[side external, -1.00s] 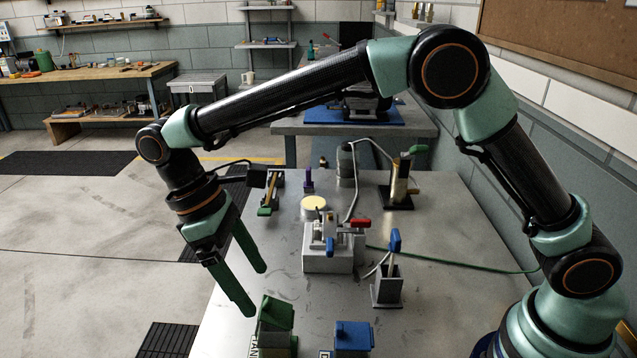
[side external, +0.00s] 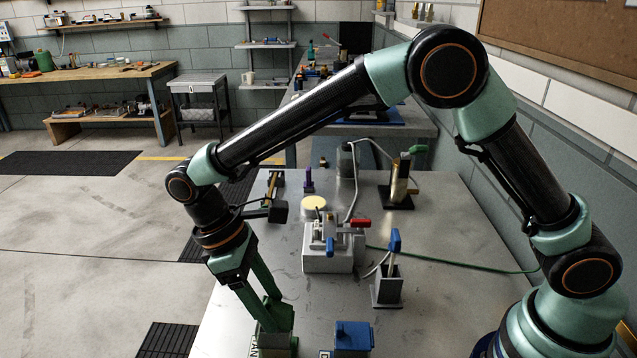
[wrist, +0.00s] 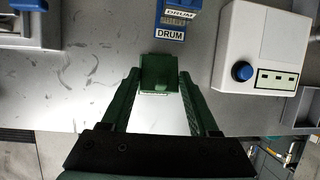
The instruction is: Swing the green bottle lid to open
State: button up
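The green bottle is a small green boxy container (side external: 284,322) at the near edge of the table, partly cut off by the bottom of the side view. A white label, only partly readable, is on its front. Its green lid top (wrist: 160,72) shows in the wrist view, between and just ahead of the fingertips. My gripper (side external: 272,312) points down at it with the two green fingers apart. In the wrist view the open gripper (wrist: 159,76) has a finger on each side of the lid. I cannot tell whether either finger touches it. The lid looks closed.
A blue container labelled DRUM (side external: 352,338) stands right of the green one; it also shows in the wrist view (wrist: 176,18). A grey block with red and blue levers (side external: 328,260) and a grey holder with a blue-topped lever (side external: 387,290) stand farther back.

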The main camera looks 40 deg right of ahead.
aim_at(283, 312)
jog(key=shift+s+d+r+t+y, duration=0.1)
jog(key=shift+r+t+y, duration=0.05)
jog(key=shift+t+y, duration=0.15)
dwell(0.6)
jog(key=shift+s+d+r+t+y, duration=0.2)
jog(key=shift+t+y, duration=0.15)
jog(key=shift+t, duration=0.2)
jog(key=shift+s+d+r+t+y, duration=0.2)
jog(key=shift+t+y, duration=0.15)
jog(key=shift+t, duration=0.2)
jog(key=shift+s+d+t+y, duration=0.4)
jog(key=shift+t+y, duration=0.15)
jog(key=shift+t, duration=0.25)
jog(key=shift+s+d+t+y, duration=0.35)
jog(key=shift+t+y, duration=0.2)
jog(key=shift+t, duration=0.25)
jog(key=o, duration=1.4)
jog(key=shift+r, duration=0.2)
